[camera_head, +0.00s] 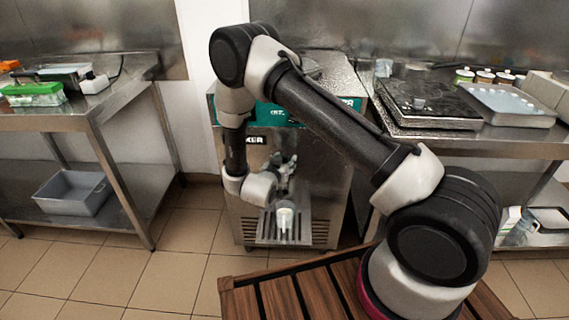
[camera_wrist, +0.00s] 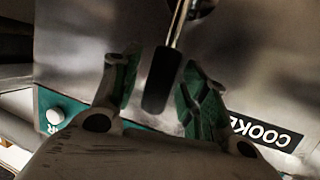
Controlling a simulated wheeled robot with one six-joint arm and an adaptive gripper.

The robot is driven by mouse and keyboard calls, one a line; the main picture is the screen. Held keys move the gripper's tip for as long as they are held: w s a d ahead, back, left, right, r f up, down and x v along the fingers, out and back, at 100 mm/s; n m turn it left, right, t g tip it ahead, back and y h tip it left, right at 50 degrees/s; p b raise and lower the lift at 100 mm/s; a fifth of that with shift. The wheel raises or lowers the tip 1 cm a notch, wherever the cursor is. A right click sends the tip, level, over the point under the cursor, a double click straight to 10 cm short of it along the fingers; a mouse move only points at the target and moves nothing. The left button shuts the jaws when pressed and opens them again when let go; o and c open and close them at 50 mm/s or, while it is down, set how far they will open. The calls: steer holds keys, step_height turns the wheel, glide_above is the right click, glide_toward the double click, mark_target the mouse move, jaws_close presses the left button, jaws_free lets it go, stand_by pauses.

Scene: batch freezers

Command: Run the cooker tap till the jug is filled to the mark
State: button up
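The cooker is a steel machine (camera_head: 336,175) with a green band and a tap on its front. A pale jug (camera_head: 285,218) stands below the tap, over the slotted drip grille. Its mark and fill level are too small to tell, and no stream is clear. My gripper (camera_head: 284,166) is at the tap, above the jug. In the wrist view, the tap's black handle (camera_wrist: 162,82) on a metal rod lies between the green-padded fingers of my gripper (camera_wrist: 161,75). The fingers are apart, with narrow gaps beside the handle. The jug is not in the wrist view.
A steel table (camera_head: 120,95) with a green-sided tray (camera_head: 33,95) stands at the left, a grey bin (camera_head: 73,192) on its lower shelf. A right counter (camera_head: 390,125) holds a black hotplate (camera_head: 430,103) and tubs. A slatted wooden surface (camera_head: 290,296) lies in front. Tiled floor is free at left.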

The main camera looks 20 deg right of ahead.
steer(key=v, duration=1.2)
stand_by(0.7)
